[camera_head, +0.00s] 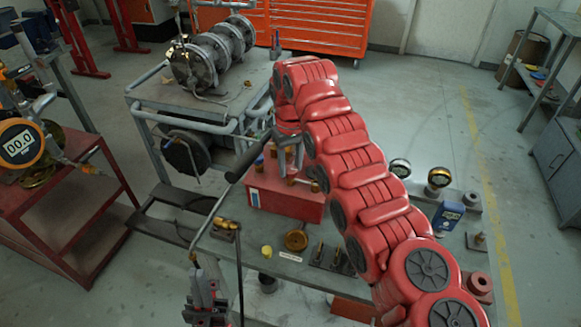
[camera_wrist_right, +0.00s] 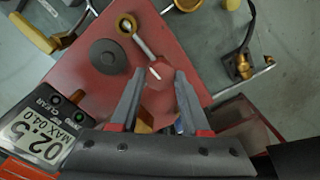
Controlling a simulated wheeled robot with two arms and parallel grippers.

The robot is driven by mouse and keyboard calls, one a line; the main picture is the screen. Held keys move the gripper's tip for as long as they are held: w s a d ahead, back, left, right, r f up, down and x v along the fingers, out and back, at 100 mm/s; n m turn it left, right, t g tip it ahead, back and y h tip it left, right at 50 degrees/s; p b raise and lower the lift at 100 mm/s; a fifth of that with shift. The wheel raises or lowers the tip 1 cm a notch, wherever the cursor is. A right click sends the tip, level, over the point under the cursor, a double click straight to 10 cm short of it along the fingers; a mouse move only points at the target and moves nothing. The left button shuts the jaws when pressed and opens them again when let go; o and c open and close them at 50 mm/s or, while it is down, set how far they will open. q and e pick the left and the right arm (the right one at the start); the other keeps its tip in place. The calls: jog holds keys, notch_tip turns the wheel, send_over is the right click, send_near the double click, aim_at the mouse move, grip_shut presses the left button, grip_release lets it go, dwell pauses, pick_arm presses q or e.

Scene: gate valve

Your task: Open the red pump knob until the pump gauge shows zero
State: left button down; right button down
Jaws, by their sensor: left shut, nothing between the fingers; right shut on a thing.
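The red pump (camera_head: 270,200) stands on the grey bench, with a black-gripped lever (camera_head: 250,155) above it. In the right wrist view, the red knob (camera_wrist_right: 157,77) with a white mark lies between the fingers of my right gripper (camera_wrist_right: 159,75), which is shut on it. The pump gauge (camera_wrist_right: 42,132) reads 02.5, with MAX 04.0 below. My left gripper (camera_head: 197,262) is shut and empty at the bottom, left of the pump and apart from it.
A gauge (camera_head: 20,147) reading 00.0 is on the red cart (camera_head: 55,205) at left. Brass fittings (camera_head: 296,240), a yellow cap (camera_head: 267,251) and a blue device (camera_head: 447,215) lie on the bench. A flanged pipe assembly (camera_head: 210,55) stands behind.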

jog(key=shift+n, duration=0.8)
jog(key=shift+c, duration=1.9)
grip_release()
jog(key=shift+r, duration=0.1)
